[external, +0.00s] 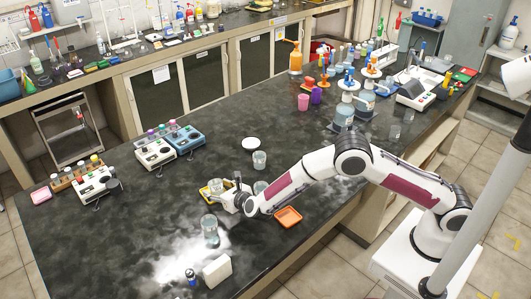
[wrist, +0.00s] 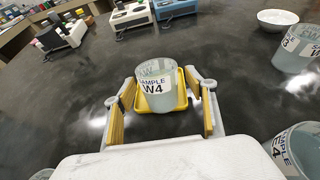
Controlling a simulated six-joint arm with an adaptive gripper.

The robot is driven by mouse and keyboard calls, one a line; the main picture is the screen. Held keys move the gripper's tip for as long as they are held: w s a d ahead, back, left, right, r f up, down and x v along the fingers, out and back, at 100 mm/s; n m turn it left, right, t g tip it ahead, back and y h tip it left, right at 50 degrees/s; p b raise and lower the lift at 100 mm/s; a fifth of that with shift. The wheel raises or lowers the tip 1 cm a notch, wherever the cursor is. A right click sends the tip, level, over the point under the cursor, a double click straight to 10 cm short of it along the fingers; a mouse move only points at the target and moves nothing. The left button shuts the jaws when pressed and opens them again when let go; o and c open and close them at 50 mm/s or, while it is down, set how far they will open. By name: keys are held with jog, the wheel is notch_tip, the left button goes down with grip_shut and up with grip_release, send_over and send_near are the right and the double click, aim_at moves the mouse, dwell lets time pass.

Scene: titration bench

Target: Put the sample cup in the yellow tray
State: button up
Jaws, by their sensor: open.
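The sample cup (wrist: 154,97), a clear beaker labelled SAMPLE W4, stands upright in the yellow tray (wrist: 182,101) in the wrist view. The tray's yellow rim shows around the cup's lower part. My gripper (wrist: 162,88) is open, with one yellow-padded finger on each side of the cup and a visible gap at both sides. In the external view my gripper (external: 229,193) is low over the bench beside the yellow tray (external: 205,194), and the cup there is small and partly hidden.
Other labelled cups stand close at the right in the wrist view, one farther (wrist: 294,50) and one nearer (wrist: 298,150). An orange tray (external: 288,217) lies right of my gripper. Another beaker (external: 210,231) stands in front. A white bowl (external: 250,143) lies behind.

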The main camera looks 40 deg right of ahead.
dwell(0.5)
jog(key=c, duration=1.4)
jog(key=shift+o, duration=0.2)
jog(key=shift+r, duration=0.1)
notch_tip(320, 180, up, 10)
